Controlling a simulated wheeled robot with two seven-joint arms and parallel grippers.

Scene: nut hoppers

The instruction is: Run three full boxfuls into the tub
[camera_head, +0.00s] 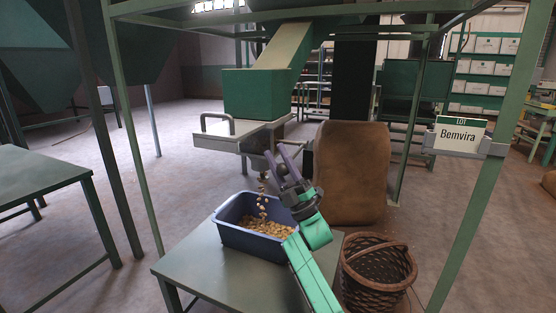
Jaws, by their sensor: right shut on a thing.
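The blue tub (228,236) stands on a green table, with a layer of tan nuts (262,225) in it. A thin stream of nuts (263,200) falls into it from beside my right gripper. My right gripper (278,164) is above the tub, under the hopper's outlet, shut on what looks like the gate handle; its fingers hide most of it. The green metal box (250,93) sits under a sloping chute (287,46), above a pale tray-like part with a grey bar handle (217,122). The box's inside is hidden. My left gripper is out of view.
The green table (192,268) has free room left of the tub. A wicker basket (378,272) stands on the floor at right, before a brown sack (350,170). Green frame posts flank the hopper; one carries a "Bemvira" sign (459,138).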

